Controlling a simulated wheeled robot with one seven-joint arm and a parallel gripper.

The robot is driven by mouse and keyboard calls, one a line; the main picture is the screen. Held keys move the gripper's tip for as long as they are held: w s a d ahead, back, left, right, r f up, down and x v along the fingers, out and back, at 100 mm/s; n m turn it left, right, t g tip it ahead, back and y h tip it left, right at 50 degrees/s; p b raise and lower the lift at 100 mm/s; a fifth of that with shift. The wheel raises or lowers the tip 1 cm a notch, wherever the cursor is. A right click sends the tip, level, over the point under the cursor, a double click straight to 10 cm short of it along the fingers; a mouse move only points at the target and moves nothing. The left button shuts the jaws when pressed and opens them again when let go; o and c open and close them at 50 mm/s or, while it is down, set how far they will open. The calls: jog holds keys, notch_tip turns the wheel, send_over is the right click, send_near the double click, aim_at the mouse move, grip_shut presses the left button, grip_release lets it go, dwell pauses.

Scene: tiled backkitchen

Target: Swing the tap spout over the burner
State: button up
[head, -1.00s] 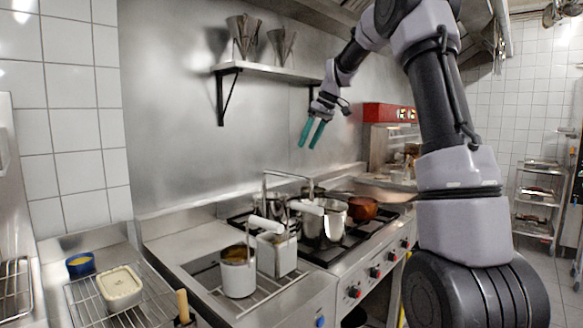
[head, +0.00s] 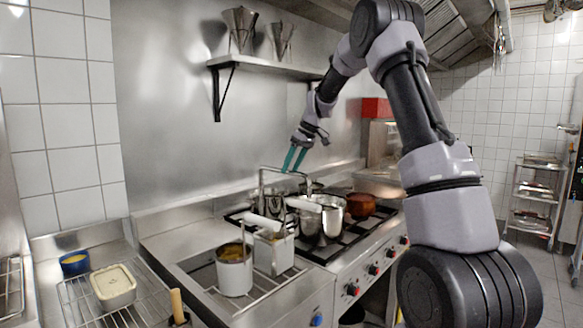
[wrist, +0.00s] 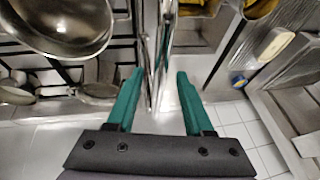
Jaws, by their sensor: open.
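The metal tap (head: 262,190) stands behind the pots, with its thin spout (head: 280,169) running to the right at the top. My gripper (head: 292,168) is open and pointing down, its green fingertips at the height of the spout. In the wrist view the spout (wrist: 153,75) appears between the two open fingers (wrist: 158,78). I cannot tell whether either finger touches it. The stove burners lie under a black grate (head: 318,252), partly hidden by pots; the grate also shows at the left in the wrist view (wrist: 116,52).
A steel pot (head: 322,220) and a copper-brown pot (head: 361,204) stand on the stove. A white-handled fryer basket (head: 274,250) and a white pot (head: 234,274) are in front. A wall shelf (head: 262,66) is above left of my gripper. A large pan (wrist: 62,22) shows in the wrist view.

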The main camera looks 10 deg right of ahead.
grip_shut()
dwell(1.5)
